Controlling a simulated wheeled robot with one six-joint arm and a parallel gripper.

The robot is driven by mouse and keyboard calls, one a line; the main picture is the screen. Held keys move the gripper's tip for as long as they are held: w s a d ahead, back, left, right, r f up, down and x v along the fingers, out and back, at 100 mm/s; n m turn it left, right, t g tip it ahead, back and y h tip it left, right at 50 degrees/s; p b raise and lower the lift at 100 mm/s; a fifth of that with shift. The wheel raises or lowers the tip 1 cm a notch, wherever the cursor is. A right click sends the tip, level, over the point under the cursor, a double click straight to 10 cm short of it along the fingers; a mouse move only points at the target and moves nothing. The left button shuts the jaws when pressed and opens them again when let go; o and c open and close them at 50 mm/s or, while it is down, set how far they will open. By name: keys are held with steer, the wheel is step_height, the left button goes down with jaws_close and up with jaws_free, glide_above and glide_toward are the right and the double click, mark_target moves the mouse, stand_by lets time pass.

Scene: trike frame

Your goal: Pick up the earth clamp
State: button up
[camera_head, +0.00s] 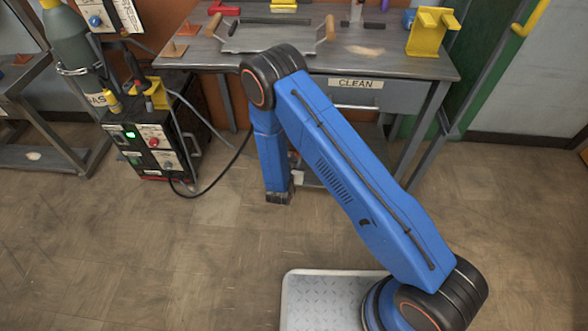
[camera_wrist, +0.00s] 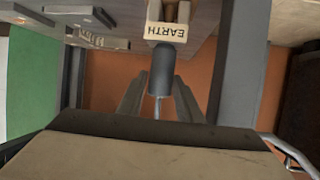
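In the wrist view, a dark grey rounded cylinder (camera_wrist: 163,68) with a thin rod lies ahead of my gripper (camera_wrist: 160,82). I take it to be the earth clamp, but its jaws cannot be made out. A pale plate marked EARTH (camera_wrist: 166,32) shows upside down just beyond the cylinder. My gripper's two grey fingers are apart, one to each side of the rod and near the cylinder's end. Contact cannot be seen. In the head view, my blue arm reaches down in front of the bench and the fingers cannot be made out. The clamp is not clear there.
The metal workbench (camera_head: 390,68) holds a yellow block (camera_head: 432,32), a red tool and wooden-handled items. Its CLEAN drawer (camera_head: 354,83) is beside my arm. A welding machine (camera_head: 150,140) with cables and a gas cylinder (camera_head: 72,40) stand left.

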steer(key=c, duration=0.6)
steer(key=shift+o, duration=0.2)
